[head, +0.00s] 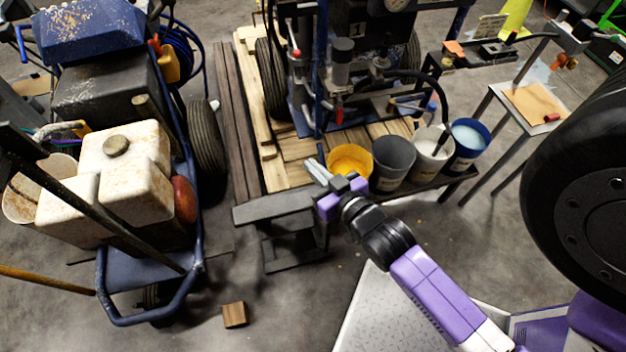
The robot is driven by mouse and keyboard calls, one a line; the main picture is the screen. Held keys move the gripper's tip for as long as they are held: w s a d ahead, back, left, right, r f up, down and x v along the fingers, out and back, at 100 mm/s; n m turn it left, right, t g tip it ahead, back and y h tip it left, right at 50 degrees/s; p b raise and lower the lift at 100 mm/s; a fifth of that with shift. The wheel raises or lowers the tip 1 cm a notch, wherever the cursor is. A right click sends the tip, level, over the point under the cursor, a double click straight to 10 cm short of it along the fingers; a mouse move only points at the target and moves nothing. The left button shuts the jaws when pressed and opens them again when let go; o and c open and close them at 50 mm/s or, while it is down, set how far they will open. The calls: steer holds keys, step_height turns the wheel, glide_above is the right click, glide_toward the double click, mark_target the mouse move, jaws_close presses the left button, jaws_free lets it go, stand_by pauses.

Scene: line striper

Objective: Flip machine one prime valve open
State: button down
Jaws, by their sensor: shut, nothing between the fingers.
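Machine one (355,35) stands on a wooden pallet at the top centre, with a "1" label on its dark body. A small red part (339,115) hangs low on its front beside a pump cylinder, and a red-tipped part (297,53) sits higher up on the left. I cannot tell which of these, if either, is the prime valve, or how it is set. My gripper (316,171) is shut and empty. In the picture it lies below machine one, left of the yellow bucket, and appears apart from the machine.
Several buckets line the pallet's front right, including a yellow-paint bucket (350,160) and a blue bucket (468,140). A grey step (275,208) is below my gripper. Another machine with a white tank (125,165) stands left. A wood block (234,315) lies on the open floor.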

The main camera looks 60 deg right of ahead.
steer(key=shift+s+a+r+n+t+y, duration=0.1)
steer(key=shift+s+a+n+y, duration=0.1)
steer(key=shift+a, duration=0.35)
steer(key=shift+s+a+r+n+t+y, duration=0.1)
steer(key=shift+s+a+y, duration=0.15)
steer(key=shift+a, duration=0.35)
steer(key=shift+s+a+n+t+y, duration=0.1)
steer(key=shift+s+a+y, duration=0.1)
steer(key=shift+a, duration=0.35)
steer(key=s+a+r+n+y, duration=0.2)
steer(key=s+a+r+y, duration=0.1)
steer(key=s+a, duration=0.3)
steer(key=s+a+r+n+t+y, duration=0.1)
steer(key=s+a+r+n+y, duration=0.2)
steer(key=s+a+r, duration=0.2)
steer(key=a+r, duration=0.1)
steer(key=a, duration=0.2)
steer(key=shift+s+a+r+y, duration=0.3)
steer(key=shift+s+y, duration=0.05)
steer(key=shift+s, duration=0.05)
